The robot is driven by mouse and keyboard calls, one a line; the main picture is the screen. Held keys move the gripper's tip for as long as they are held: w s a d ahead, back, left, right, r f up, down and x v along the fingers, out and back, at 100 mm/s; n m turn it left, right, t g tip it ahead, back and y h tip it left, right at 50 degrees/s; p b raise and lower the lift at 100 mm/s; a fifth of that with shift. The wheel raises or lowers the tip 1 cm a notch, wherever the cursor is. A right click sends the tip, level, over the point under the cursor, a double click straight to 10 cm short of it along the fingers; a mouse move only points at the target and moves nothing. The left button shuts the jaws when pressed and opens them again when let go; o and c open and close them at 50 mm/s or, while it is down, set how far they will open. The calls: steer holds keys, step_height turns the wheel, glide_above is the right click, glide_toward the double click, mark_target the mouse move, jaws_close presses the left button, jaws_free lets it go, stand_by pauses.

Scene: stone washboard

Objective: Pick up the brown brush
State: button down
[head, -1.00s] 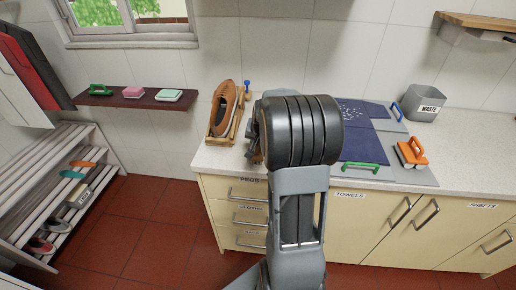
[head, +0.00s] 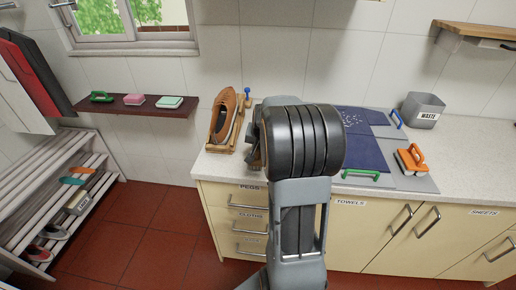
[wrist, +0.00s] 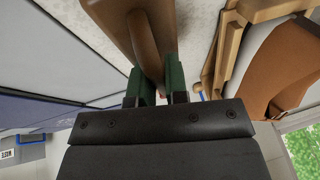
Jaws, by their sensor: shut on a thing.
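The brown brush (wrist: 118,28) shows in the wrist view as a wooden block with a rounded handle (wrist: 147,45). My gripper (wrist: 160,88) is shut on the handle, with a green finger on each side of it. The far end of the brush runs out of the picture at the top. In the head view my own arm hides the gripper and nearly all of the brush. I cannot tell whether the brush touches the counter.
A brown shoe-like thing on a wooden stand (head: 222,118) is close by on the counter (head: 208,166). Blue cloths (head: 362,150) lie on a grey board, with green, blue and orange-handled brushes (head: 411,160) around them. A grey waste bin (head: 423,110) stands behind.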

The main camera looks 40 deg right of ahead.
steer(key=s+a+r+b, duration=0.2)
steer(key=s+r, duration=1)
steer(key=s, duration=0.1)
steer(key=shift+s+a, duration=0.4)
steer(key=c, duration=1.6)
jaws_free()
steer(key=shift+c, duration=0.2)
jaws_close()
